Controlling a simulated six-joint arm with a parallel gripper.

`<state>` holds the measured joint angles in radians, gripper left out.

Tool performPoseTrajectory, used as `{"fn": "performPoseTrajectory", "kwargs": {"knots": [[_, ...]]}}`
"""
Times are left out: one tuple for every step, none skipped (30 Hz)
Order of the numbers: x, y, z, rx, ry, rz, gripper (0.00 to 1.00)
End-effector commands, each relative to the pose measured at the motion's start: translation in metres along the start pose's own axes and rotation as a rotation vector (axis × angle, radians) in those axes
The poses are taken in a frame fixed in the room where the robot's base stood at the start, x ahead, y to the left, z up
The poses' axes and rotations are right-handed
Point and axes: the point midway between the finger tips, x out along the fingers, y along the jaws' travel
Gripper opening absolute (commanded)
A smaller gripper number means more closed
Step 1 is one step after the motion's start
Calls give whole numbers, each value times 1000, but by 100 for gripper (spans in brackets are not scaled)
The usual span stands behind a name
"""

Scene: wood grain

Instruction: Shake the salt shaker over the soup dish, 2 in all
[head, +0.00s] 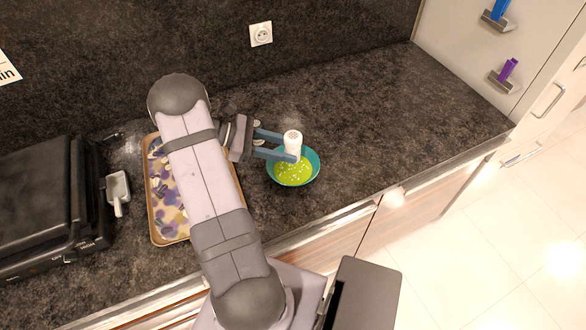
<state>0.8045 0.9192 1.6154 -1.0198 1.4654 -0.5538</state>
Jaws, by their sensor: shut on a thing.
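The white salt shaker (293,141) has a perforated top and shows upright or nearly so in the head view. My gripper (284,147) has blue fingers and is shut on the shaker, holding it over the back part of the soup dish. The soup dish (316,170) is a teal bowl on the dark counter, with yellow-green soup (293,173) in it. White specks show on the soup. The shaker and a fingertip hide the back part of the dish. The height of the shaker above the soup is hard to tell.
A patterned tray (155,222) lies partly under my arm. A white scoop (118,190) and a black appliance (45,205) stand at the left. A socket (261,34) is on the back wall. The counter (400,110) right of the dish is clear.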

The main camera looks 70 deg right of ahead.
Motion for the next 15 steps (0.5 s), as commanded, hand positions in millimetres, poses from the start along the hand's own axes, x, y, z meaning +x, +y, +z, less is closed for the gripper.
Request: {"fn": "performPoseTrajectory", "kwargs": {"knots": [[-3,0,7,1,-1,0,11],[-4,0,9,1,-1,0,11],[-5,0,12,1,-1,0,11],[-6,0,15,1,-1,0,11],[-7,0,18,1,-1,0,11],[-9,0,21,1,-1,0,11],[-10,0,24,1,-1,0,11],[-11,0,26,1,-1,0,11],[-12,0,29,1,-1,0,11],[-12,0,30,1,-1,0,11],[-13,0,32,1,-1,0,11],[-14,0,33,1,-1,0,11],[-14,0,33,0,-1,0,11],[-14,0,34,0,-1,0,11],[-14,0,34,0,-1,0,11]]}}
